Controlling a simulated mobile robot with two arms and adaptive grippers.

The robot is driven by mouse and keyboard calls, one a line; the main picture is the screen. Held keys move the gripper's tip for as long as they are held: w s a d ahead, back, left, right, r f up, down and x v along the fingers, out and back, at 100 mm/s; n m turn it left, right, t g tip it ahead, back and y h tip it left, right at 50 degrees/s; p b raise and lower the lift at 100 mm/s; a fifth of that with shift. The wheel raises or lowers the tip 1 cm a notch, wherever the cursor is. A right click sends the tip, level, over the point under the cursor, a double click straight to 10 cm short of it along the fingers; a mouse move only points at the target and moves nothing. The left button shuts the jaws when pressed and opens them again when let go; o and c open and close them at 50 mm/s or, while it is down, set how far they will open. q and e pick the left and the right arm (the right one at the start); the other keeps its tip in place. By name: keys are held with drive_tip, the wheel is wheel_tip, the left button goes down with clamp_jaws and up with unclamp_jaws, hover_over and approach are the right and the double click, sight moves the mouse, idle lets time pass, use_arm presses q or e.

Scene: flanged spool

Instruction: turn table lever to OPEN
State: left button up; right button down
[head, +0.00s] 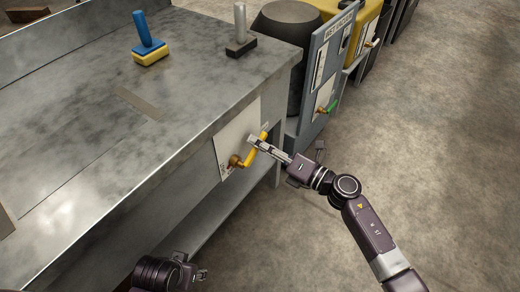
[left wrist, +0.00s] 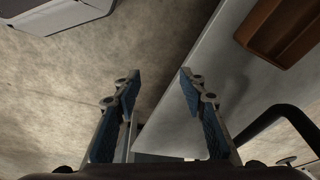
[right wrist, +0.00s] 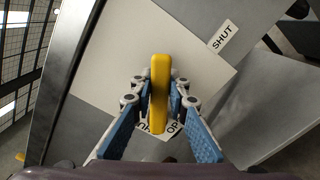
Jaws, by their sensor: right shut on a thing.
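The table lever (head: 247,158) is a yellow handle on a brass pivot, set on a pale plate (head: 224,145) on the table's end face. My right gripper (head: 256,142) is at the lever. In the right wrist view its fingers (right wrist: 159,92) are shut on the yellow handle (right wrist: 160,75), one on each side. A SHUT label (right wrist: 223,37) shows at the upper right of that view. Another label, beginning "OP" (right wrist: 173,128), is partly hidden below the handle. My left gripper (left wrist: 160,78) is open and empty, with its fingertips apart.
The metal table (head: 110,110) carries a blue handle on a yellow block (head: 148,50) and a grey handle on a dark block (head: 240,35). Behind its end stand a dark bin (head: 285,35) and a grey panel with a green lever (head: 327,107). The floor at right is clear.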

drive_tip(key=n, duration=0.1)
drive_tip(key=s+r+n, duration=0.1)
drive_tip(key=n, duration=0.1)
drive_tip(key=shift+a+r, duration=0.2)
drive_tip(key=shift+a, duration=0.15)
drive_tip(key=n, duration=0.1)
drive_tip(key=s+r+n, duration=0.1)
drive_tip(key=shift+s+a+n+b, duration=0.1)
drive_tip(key=shift+a+n+b, duration=0.2)
drive_tip(key=shift+a, duration=0.1)
drive_tip(key=shift+s+a+r+n, duration=0.3)
drive_tip(key=shift+s+n, duration=0.1)
drive_tip(key=shift+n, duration=0.5)
drive_tip(key=shift+s+a+r+n+b, duration=0.15)
drive_tip(key=shift+s+a+n+b, duration=0.3)
drive_tip(key=shift+n, duration=0.65)
use_arm(q)
drive_tip(key=shift+w+v, duration=0.15)
drive_tip(key=shift+v, duration=0.7)
drive_tip(key=shift+w+v, duration=0.15)
drive_tip(key=shift+v, duration=0.75)
drive_tip(key=shift+w+v, duration=0.2)
drive_tip(key=shift+v, duration=0.65)
use_arm(e)
drive_tip(key=shift+s+a+n, duration=0.35)
drive_tip(key=shift+s+n, duration=0.3)
drive_tip(key=shift+n, duration=0.45)
use_arm(q)
drive_tip(key=shift+a+r, duration=0.1)
drive_tip(key=shift+r, duration=0.15)
